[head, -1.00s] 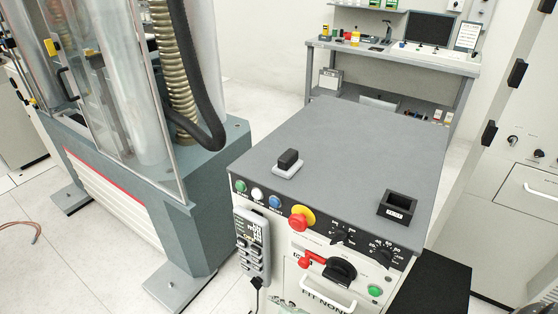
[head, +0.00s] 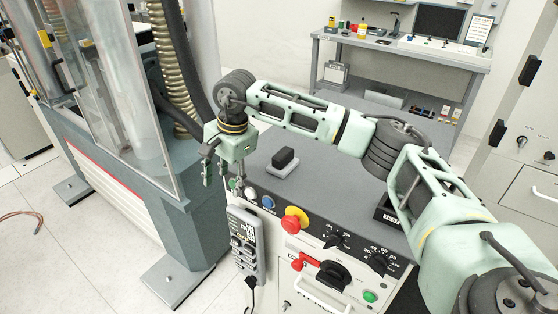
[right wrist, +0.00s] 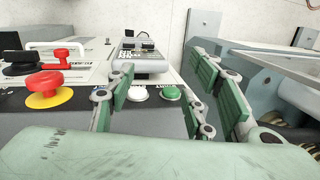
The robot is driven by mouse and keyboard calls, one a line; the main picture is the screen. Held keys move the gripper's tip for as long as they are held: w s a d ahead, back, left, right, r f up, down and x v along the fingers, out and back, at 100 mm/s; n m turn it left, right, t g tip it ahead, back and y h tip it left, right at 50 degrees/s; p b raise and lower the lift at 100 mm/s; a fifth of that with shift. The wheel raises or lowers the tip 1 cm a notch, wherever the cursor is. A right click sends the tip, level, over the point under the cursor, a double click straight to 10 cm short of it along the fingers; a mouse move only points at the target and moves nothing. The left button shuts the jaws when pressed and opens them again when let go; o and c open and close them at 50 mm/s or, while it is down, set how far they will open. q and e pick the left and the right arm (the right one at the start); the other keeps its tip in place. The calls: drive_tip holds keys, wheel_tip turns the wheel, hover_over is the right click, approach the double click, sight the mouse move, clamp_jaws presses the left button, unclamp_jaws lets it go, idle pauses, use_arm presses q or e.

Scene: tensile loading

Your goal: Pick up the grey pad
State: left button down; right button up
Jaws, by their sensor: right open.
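The grey pad (head: 243,243), a handset with rows of keys, is upright on the console's front at its left corner, with a dark cable below. In the right wrist view the pad (right wrist: 143,62) shows beyond and between the fingers, not touching them. My right gripper (head: 223,184) points down above and slightly left of the pad, beside the console's front left corner. It is open and empty; its spread fingers also show in the right wrist view (right wrist: 160,85). My left gripper is not in view.
The console top (head: 330,190) holds a black block (head: 285,156) on a light grey base. The console front has a red knob (head: 296,217) and several buttons. A machine with a clear guard (head: 130,110) stands close on the left. A workbench (head: 400,55) is behind.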

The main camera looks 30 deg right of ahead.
sight(283, 153)
drive_tip(key=d+r+h, duration=0.2)
drive_tip(key=d+r, duration=0.1)
drive_tip(key=d, duration=0.1)
drive_tip(key=d+r+h, duration=0.1)
drive_tip(key=d+r, duration=0.2)
drive_tip(key=d, duration=0.2)
drive_tip(key=d+r+h, duration=0.2)
drive_tip(key=d+r, duration=0.1)
drive_tip(key=d, duration=0.2)
drive_tip(key=shift+s+d+h, duration=0.15)
drive_tip(key=shift+d+h, duration=0.05)
drive_tip(key=shift+h, duration=0.1)
drive_tip(key=p+x, duration=0.1)
drive_tip(key=x, duration=0.1)
drive_tip(key=p+x, duration=0.1)
drive_tip(key=x, duration=0.1)
drive_tip(key=p+x, duration=0.1)
drive_tip(key=x, duration=0.2)
drive_tip(key=shift+s+a+f, duration=0.15)
drive_tip(key=shift+s+a, duration=0.05)
drive_tip(key=shift+a, duration=0.1)
drive_tip(key=shift+w+d+f, duration=0.1)
drive_tip(key=shift+w+f, duration=0.05)
drive_tip(key=shift+f, duration=0.2)
drive_tip(key=shift+c, duration=0.3)
clamp_jaws()
